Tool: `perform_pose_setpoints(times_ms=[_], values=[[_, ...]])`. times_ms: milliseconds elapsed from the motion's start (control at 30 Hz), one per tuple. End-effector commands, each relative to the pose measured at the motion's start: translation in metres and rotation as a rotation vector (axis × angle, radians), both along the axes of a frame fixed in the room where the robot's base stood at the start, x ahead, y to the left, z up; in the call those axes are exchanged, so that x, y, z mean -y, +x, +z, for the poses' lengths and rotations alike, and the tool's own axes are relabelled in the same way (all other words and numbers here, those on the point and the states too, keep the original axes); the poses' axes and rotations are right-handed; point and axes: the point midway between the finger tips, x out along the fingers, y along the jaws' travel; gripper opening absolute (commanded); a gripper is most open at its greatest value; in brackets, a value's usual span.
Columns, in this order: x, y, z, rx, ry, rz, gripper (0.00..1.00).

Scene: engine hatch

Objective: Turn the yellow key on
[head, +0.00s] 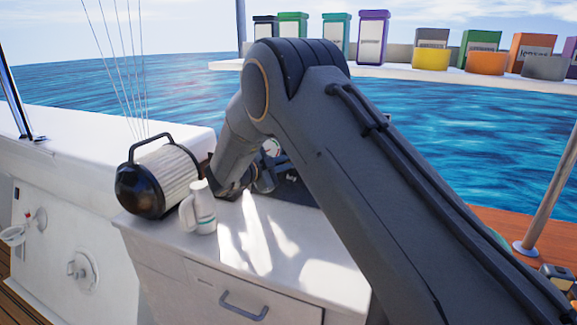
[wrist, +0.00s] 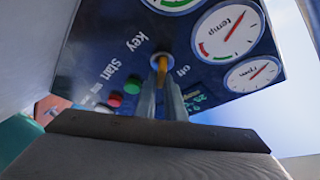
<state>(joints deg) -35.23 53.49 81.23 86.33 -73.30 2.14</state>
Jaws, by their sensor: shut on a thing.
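The yellow key (wrist: 161,72) sits in a round metal socket on a dark blue instrument panel (wrist: 110,40), in the wrist view. My gripper (wrist: 161,92) is shut on the key, with one grey finger on each side. The fingers hide much of the key, and I cannot tell how far it is turned. In the head view the panel (head: 292,188) shows only in part behind my arm, and the key cannot be made out.
A green button (wrist: 132,87) and a red button (wrist: 115,100) lie left of the key, and gauges (wrist: 229,29) lie to its right.

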Motion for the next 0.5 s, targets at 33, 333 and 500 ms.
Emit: perform_pose_setpoints(times_ms=[33,333,500], values=[[-0.0002,0.0006,0.0002,0.008,0.02,-0.009,0.0],[0.0003,0.0,0.0002,0.033,0.091,-0.045,0.0],[0.0003,-0.0001,0.0004,0.038,0.102,-0.05,0.0]])
